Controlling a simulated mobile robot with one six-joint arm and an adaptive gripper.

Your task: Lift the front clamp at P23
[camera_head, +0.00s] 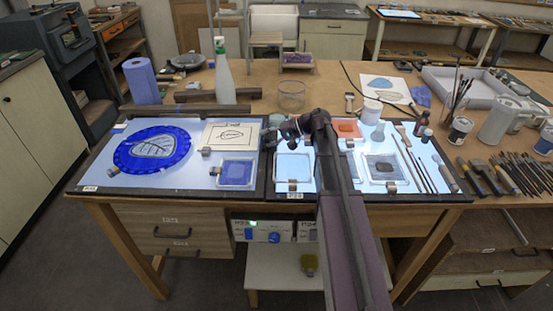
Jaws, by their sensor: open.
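A small metal clamp (292,186) sits at the front edge of a clear square glass pane (294,168) on the lit table, just behind a small label (295,196) that seems to read P23. My gripper (270,142) is dark and open, above the back left of this pane, well behind the front clamp. Its fingers are small and partly merge with the dark wrist. My arm reaches in from the bottom and passes just right of the pane, hiding part of the table there.
A blue-painted pane (237,173) lies to the left and a framed pane (384,168) to the right, each with a clamp. A spray bottle (223,72) and glass jar (291,96) stand behind. Brushes lie right.

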